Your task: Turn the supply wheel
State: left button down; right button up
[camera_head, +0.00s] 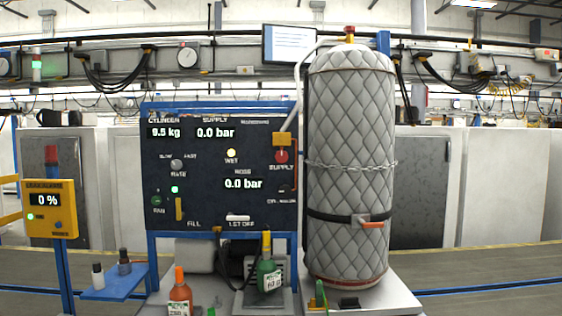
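The supply wheel (281,157) is a small red round knob at the upper right of the dark control panel (210,205), just above the word SUPPLY. An orange-tan block stands directly above it on a thin pipe. The wheel is unobstructed in this view, but its turn position is too small to tell. The supply readout (216,133) shows 0.0 bar, and the hose readout below shows 0.0 bar. Neither of my grippers is in view.
A tall grey quilted cylinder (348,190), chained and strapped, stands close to the panel's right side. A yellow gauge box (50,208) reading 0 % is at left.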

aim_at(281, 156)
jog(key=i+j+z, duration=0.55)
jog(key=i+j, duration=0.15)
jog(key=j, duration=0.15)
jog(key=i+j+z, duration=0.4)
jog(key=j, duration=0.3)
jog(key=i+j+z, duration=0.2)
jog(key=j, duration=0.15)
jog(key=k, duration=0.1)
